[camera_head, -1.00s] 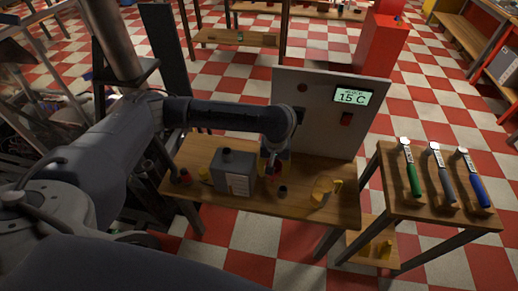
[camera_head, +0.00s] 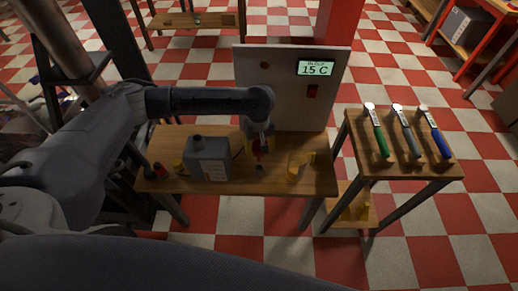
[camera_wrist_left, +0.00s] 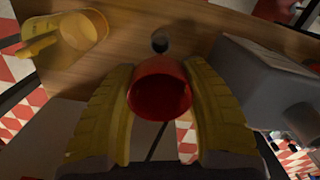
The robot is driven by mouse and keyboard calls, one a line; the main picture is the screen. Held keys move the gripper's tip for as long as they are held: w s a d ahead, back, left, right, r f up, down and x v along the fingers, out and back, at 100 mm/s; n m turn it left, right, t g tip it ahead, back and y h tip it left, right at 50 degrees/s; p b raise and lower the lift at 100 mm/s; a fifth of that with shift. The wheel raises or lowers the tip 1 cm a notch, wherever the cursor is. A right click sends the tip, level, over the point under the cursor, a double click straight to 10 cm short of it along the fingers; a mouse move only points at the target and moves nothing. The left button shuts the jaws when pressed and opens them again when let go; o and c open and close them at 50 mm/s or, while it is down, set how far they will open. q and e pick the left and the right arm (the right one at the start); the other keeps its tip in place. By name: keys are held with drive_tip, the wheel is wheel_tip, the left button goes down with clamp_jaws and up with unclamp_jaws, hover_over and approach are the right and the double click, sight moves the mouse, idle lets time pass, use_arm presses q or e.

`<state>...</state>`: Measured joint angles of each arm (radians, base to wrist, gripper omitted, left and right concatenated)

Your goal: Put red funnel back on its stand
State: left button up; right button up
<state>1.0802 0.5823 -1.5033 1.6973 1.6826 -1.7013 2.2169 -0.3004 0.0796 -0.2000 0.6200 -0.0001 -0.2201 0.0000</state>
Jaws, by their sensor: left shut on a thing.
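My left gripper (camera_head: 258,150) comes in from the left over the wooden table, beside the grey can. In the left wrist view its yellow fingers (camera_wrist_left: 160,115) are closed around the red funnel (camera_wrist_left: 160,88), one on each side. The funnel's round opening faces the wrist camera. No other stand is clear. My right gripper is not in view.
The grey can (camera_head: 207,160) stands left of the gripper, a yellow mug (camera_head: 298,165) right of it. Small red and yellow items lie at the table's left end. A grey panel (camera_head: 290,95) reading 15 C rises behind.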

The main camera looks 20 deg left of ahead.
use_arm(q)
drive_tip(key=shift+f, duration=2.05)
drive_tip(key=shift+f, duration=0.25)
drive_tip(key=shift+f, duration=2.55)
drive_tip(key=shift+f, duration=0.15)
drive_tip(key=o, duration=1.2)
wheel_tip(320, 180, up, 12)
drive_tip(key=shift+w+a, duration=0.1)
